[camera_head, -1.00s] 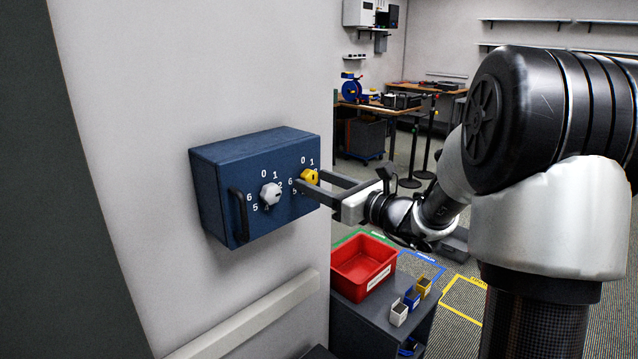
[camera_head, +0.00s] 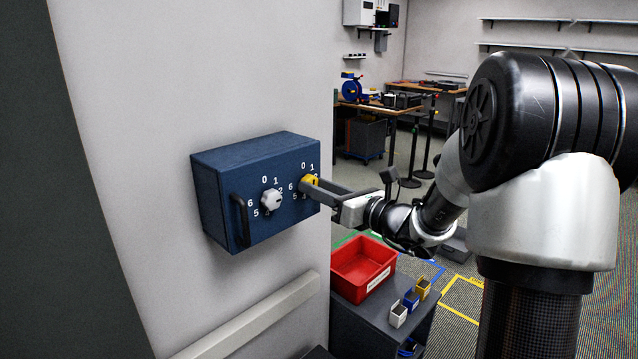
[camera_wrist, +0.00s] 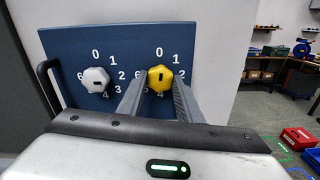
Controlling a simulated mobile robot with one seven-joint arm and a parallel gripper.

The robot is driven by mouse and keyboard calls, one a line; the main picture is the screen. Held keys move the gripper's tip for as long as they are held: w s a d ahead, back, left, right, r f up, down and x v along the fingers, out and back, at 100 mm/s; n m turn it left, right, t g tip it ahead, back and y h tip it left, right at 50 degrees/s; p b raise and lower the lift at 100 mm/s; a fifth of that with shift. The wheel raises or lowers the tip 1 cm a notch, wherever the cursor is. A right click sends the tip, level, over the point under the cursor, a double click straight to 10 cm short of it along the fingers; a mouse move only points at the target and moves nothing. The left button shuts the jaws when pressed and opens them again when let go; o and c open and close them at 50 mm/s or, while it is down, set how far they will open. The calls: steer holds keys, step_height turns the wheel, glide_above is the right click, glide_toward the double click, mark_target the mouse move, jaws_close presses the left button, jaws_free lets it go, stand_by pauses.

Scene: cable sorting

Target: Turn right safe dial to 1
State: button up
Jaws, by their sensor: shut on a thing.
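The blue safe (camera_head: 222,200) is mounted on the wall, with two numbered dials on its front. The right dial (camera_head: 309,182) is yellow; it also shows in the wrist view (camera_wrist: 160,78). Numbers 0, 1 and 2 are readable around its top and right there, and others are partly hidden by the fingers. Which number it points to is unclear. My gripper (camera_head: 316,186) is shut on the yellow dial, with one finger on each side of it in the wrist view (camera_wrist: 158,88). The left dial (camera_wrist: 95,80) is white and untouched.
A black handle (camera_head: 240,218) sticks out at the safe's left edge, beside the white dial. Below right, a red bin (camera_head: 350,282) and small white, blue and yellow cups stand on a dark cabinet (camera_head: 368,320). The floor behind has open room.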

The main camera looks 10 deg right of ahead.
steer(key=shift+m+p, duration=3.4)
steer(key=shift+p, duration=0.1)
steer(key=o, duration=1)
steer(key=shift+o, duration=0.2)
steer(key=b+v, duration=0.1)
steer(key=v, duration=1.6)
steer(key=shift+s, duration=0.2)
